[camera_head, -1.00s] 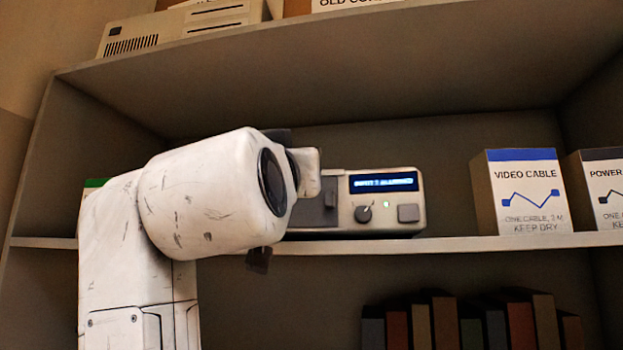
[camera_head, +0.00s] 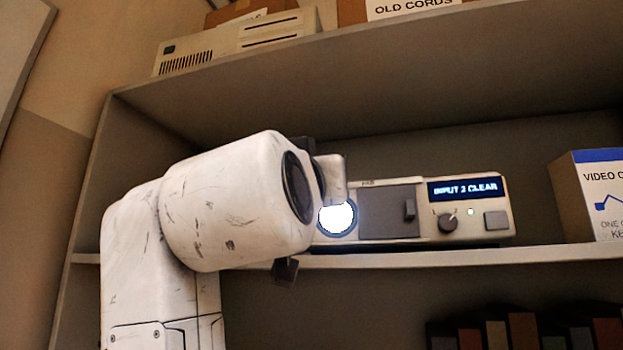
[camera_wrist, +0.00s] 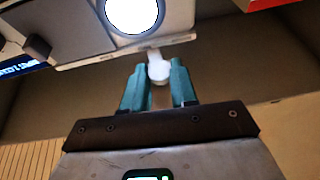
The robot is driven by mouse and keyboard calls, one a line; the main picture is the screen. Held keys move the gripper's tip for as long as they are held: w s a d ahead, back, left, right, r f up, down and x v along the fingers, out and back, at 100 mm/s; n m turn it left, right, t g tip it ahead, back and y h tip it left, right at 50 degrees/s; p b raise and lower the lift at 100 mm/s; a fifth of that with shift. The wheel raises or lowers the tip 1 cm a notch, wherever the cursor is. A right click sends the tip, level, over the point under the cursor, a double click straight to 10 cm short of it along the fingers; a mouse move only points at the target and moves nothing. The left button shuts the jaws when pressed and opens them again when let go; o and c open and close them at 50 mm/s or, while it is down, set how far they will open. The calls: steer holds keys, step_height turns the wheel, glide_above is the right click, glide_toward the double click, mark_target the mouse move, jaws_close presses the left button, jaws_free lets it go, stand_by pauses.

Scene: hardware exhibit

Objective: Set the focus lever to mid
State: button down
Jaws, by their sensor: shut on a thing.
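The projector (camera_head: 468,208) stands on the shelf, with a brightly lit round lens (camera_head: 337,217), a dark sliding panel (camera_head: 385,212), a knob and a display reading "INPUT 2 CLEAR". In the wrist view its lens (camera_wrist: 133,12) glows at the top. A white lever (camera_wrist: 158,68), seemingly the focus lever, sticks out from the body below the lens. My gripper (camera_wrist: 158,84) has its teal fingers on either side of the lever, shut on its rounded end. In the head view my white arm hides the fingers, the lever and the projector's left end. The lever's setting marks are not visible.
The shelf board (camera_head: 400,256) runs under the projector. A video cable box (camera_head: 590,195) stands to the right, with free shelf between. Several books (camera_head: 525,330) are on the shelf below. The upper shelf (camera_head: 330,65) roofs the space above my arm.

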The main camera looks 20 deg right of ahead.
steer(key=c, duration=0.9)
jaws_free()
steer(key=shift+o, duration=0.2)
steer(key=b+v, duration=0.3)
steer(key=v, duration=0.7)
steer(key=shift+s+a+b, duration=0.2)
steer(key=shift+s+b, duration=0.1)
steer(key=shift+b, duration=0.1)
steer(key=shift+f, duration=0.15)
